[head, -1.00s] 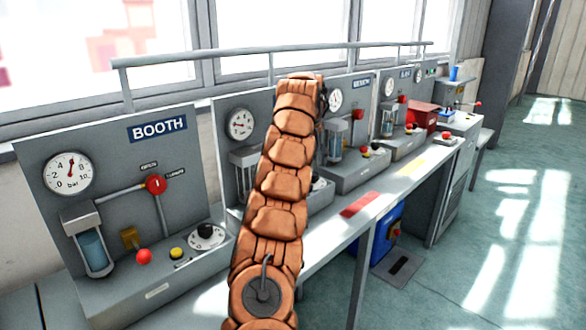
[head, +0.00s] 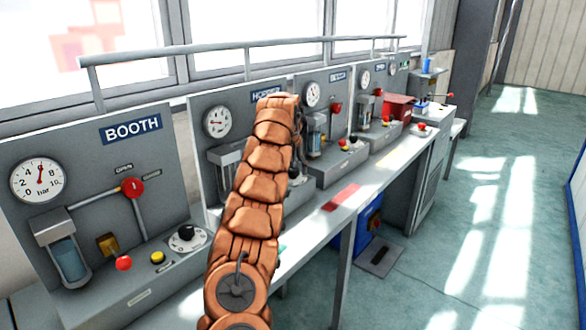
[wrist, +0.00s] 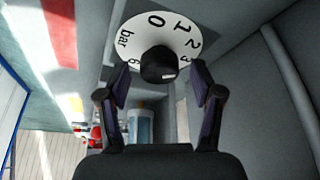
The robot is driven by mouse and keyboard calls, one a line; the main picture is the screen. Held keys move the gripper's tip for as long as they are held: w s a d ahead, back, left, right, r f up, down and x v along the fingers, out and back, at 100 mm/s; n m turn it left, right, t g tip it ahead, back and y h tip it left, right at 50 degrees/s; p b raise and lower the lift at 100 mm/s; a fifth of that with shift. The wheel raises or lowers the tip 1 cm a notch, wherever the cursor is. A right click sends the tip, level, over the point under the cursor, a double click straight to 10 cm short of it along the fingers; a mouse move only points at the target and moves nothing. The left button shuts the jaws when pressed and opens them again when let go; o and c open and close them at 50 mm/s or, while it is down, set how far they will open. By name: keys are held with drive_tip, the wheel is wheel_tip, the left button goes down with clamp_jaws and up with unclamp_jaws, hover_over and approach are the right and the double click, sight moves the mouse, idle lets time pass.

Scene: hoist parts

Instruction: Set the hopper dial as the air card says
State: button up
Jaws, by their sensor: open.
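The hopper panel (head: 205,150) is second along the bench, its label (head: 265,94) partly covered by my arm. Its dial is mostly hidden behind my arm in the head view. In the wrist view a white dial (wrist: 185,28) shows 0, 1, 2, 3, 6 and "bar", with a black knob (wrist: 158,64) at its middle. A small white mark shows on the knob. My gripper (wrist: 159,82) is open, its fingers on either side just short of the knob, with gaps visible. I cannot make out an air card in either view.
The booth panel (head: 90,170) stands at the left, with a gauge, red valve and its own dial (head: 188,238). More panels run along the bench to the right. Red (head: 342,197) and yellow (head: 390,158) strips lie on the bench. Open floor (head: 440,220) is at the right.

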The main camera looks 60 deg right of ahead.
drive_tip(key=c, duration=1.1)
drive_tip(key=shift+c, duration=0.2)
drive_tip(key=shift+s+r+n+t+p, duration=0.2)
drive_tip(key=shift+n+t+p, duration=0.3)
drive_tip(key=shift+n+p, duration=0.7)
drive_tip(key=shift+n+t+y+p, duration=0.3)
drive_tip(key=shift+n+p, duration=0.7)
drive_tip(key=shift+p, duration=0.1)
drive_tip(key=shift+d+f+n+t+y+p, duration=0.15)
drive_tip(key=shift+n+t+y+p, duration=0.3)
drive_tip(key=shift+n+p, duration=0.8)
drive_tip(key=shift+n+b, duration=0.3)
drive_tip(key=shift+n, duration=0.25)
